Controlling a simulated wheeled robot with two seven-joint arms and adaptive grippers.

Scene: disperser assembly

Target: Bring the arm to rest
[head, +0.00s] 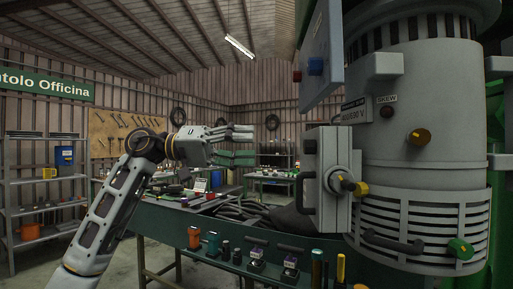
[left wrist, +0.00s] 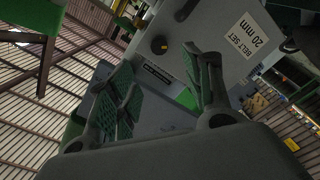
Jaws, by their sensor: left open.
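My left gripper (head: 243,144) is raised in the middle of the head view, above the green workbench and left of the grey machine (head: 420,100). Its fingers point right, toward the machine, and stand apart with nothing between them. In the left wrist view the gripper (left wrist: 160,100) shows two green-padded fingers spread open. Beyond them is a grey box face with a "BELT SET 20 mm" label (left wrist: 247,35). I cannot tell the exact gap to it. My left arm comes up from the lower left. My right gripper is not in view.
The green workbench (head: 165,222) runs below the arm, with dark hoses (head: 245,210) and several small tools and parts on it. A box with a handle (head: 328,175) juts from the machine's left side. A shelf rack (head: 40,190) stands far left.

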